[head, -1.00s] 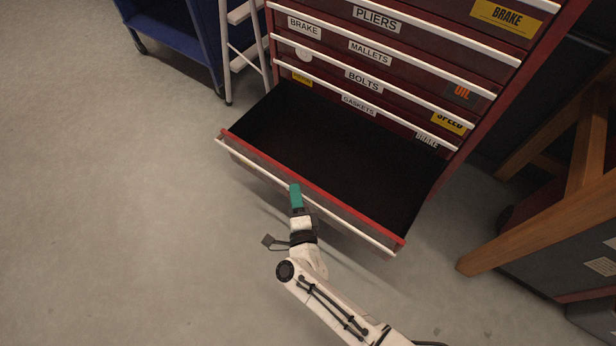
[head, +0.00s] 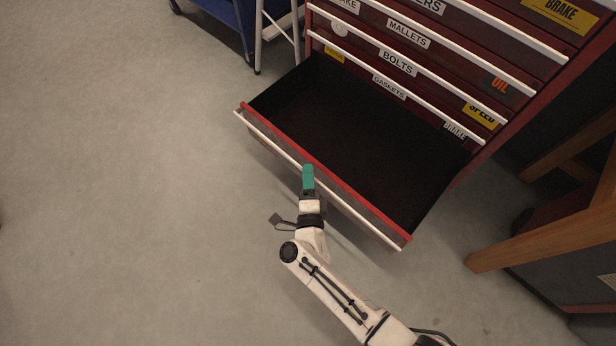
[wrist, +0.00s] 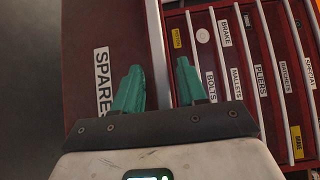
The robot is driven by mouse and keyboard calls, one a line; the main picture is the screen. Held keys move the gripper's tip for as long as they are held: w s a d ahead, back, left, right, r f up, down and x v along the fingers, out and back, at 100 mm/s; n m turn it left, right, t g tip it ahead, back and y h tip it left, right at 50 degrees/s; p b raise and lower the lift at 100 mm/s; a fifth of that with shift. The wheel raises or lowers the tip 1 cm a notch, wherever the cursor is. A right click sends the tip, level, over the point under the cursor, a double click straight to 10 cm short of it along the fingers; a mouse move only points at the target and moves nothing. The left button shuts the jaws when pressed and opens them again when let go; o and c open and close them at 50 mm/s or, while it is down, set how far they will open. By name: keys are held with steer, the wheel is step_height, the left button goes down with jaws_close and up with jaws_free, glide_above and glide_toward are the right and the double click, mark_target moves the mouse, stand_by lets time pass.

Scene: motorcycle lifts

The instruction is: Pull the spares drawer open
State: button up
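The spares drawer (head: 350,205) is the lowest drawer of the red cabinet and is pulled well out, its dark inside empty. Its white handle (head: 275,143) runs along the front edge. In the wrist view the SPARES label (wrist: 103,80) is on the red front, left of the white handle (wrist: 155,35). My gripper (head: 308,172) is at the middle of this handle. Exact contact is hard to see.
The red cabinet's upper drawers, such as BOLTS (head: 398,63) and GASKETS (head: 389,87), are closed. A wooden-legged bench (head: 540,235) stands close on the right. A blue cart (head: 225,15) and a white stepladder (head: 260,35) stand at the back left. The floor at left is clear.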

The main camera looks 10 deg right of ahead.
steer(key=shift+s, duration=0.1)
steer(key=s+a+p, duration=0.1)
steer(key=s+p, duration=0.1)
steer(key=s, duration=0.8)
steer(key=shift+s+a, duration=0.25)
steer(key=shift+a, duration=0.1)
steer(key=shift+w, duration=0.1)
